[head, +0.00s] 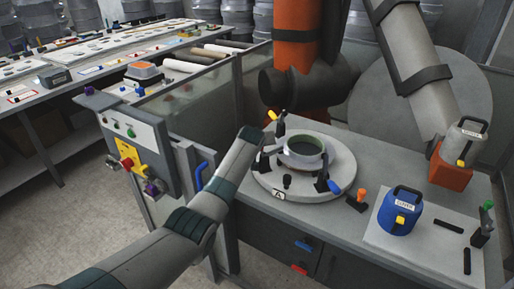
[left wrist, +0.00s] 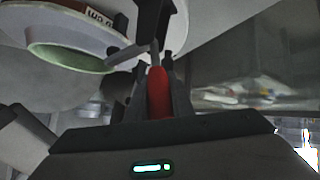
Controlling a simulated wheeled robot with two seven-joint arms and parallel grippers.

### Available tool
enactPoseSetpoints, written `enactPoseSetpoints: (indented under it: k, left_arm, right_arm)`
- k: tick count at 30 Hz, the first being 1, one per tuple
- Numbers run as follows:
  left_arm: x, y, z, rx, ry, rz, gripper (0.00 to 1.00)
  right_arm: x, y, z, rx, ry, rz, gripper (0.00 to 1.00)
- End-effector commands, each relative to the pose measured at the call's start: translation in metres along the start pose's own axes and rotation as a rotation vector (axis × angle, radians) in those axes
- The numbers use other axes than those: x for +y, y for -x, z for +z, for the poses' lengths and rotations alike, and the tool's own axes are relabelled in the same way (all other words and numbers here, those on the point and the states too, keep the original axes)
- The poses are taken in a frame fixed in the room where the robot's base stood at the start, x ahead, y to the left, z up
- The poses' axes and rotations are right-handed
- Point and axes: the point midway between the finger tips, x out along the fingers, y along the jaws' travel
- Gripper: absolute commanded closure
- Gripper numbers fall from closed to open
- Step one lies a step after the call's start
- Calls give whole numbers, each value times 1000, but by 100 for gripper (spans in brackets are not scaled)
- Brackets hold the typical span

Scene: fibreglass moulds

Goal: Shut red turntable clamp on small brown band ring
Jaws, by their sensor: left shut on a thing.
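The band ring (head: 305,150) sits on the round grey turntable (head: 284,196), pale outside and greenish inside. In the left wrist view the ring (left wrist: 70,57) is at upper left, with a dark reddish-brown band and a partly cut-off label. My left gripper (head: 262,152) is at the turntable's left edge, beside the ring. In the left wrist view my left gripper (left wrist: 155,88) is shut on the red handle (left wrist: 158,95) of a clamp. The clamp's grey arm (left wrist: 128,52) reaches toward the ring; I cannot tell if it touches. The red handle is hidden in the head view. My right gripper is out of view.
Yellow-tipped (head: 277,122) and blue-tipped (head: 331,184) clamps stand around the ring. An orange-tipped clamp (head: 358,198) is on the bench. A blue container (head: 401,212) stands on a light mat at right. A control box (head: 130,150) stands left, near my arm.

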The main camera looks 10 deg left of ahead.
Motion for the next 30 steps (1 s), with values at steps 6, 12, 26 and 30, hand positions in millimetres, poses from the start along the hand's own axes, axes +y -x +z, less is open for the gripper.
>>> enactPoseSetpoints:
  k: [6, 12, 26, 30]
  left_arm:
    - [5, -2, -3, -49, -98, -89, 100]
    - [6, -3, -2, -77, -144, -134, 100]
    - [6, -3, -2, -85, -159, -147, 100]
    - [6, -3, -2, -86, -158, -147, 61]
  right_arm:
    - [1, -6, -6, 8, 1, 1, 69]
    - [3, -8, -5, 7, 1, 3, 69]
    - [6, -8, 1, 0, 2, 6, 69]
    - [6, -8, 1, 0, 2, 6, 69]
